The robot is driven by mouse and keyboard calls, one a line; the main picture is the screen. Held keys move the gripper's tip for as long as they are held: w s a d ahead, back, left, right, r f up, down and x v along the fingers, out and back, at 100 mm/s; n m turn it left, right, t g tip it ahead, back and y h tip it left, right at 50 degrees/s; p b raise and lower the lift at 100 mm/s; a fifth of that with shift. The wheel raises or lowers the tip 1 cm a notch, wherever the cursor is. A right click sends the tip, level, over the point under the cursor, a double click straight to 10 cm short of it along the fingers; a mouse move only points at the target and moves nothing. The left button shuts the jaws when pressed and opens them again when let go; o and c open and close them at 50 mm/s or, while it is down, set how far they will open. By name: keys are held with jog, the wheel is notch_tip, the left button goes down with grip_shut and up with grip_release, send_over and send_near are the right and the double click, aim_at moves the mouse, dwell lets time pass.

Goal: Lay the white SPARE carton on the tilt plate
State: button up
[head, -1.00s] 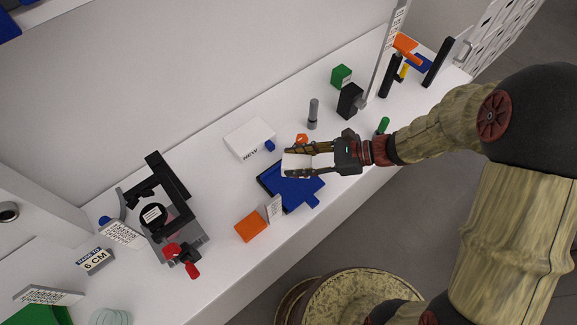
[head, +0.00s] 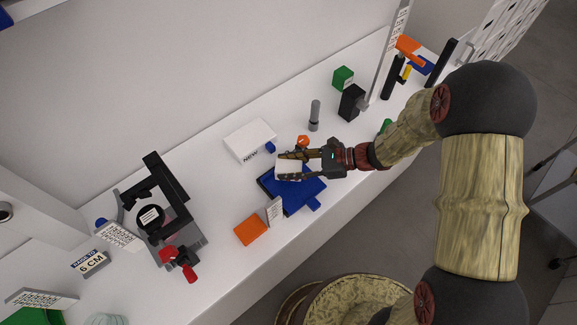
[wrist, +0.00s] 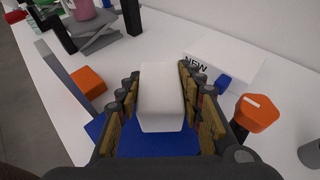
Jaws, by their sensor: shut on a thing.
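The small white carton (head: 287,172) is between the fingers of my gripper (head: 292,165). In the wrist view the carton (wrist: 161,97) shows as a plain white block between the finger pads, with no lettering readable. A blue plate (head: 304,192), perhaps the tilt plate, lies below my gripper. The plate (wrist: 155,143) also shows under the carton in the wrist view. I cannot tell whether the carton touches it. My gripper (wrist: 160,110) is shut on the carton, over the plate's far left part.
A white box marked NEW (head: 250,139) lies behind the plate, with an orange knob (head: 303,141) beside my gripper. An orange block (head: 251,230) and an upright label (head: 273,211) stand in front. A black stand (head: 165,210) is at left.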

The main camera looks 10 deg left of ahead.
jog(key=shift+f, duration=0.45)
jog(key=o, duration=1)
jog(key=shift+o, duration=0.2)
jog(key=shift+r, duration=0.6)
jog(key=p+v, duration=0.1)
jog(key=v, duration=1.1)
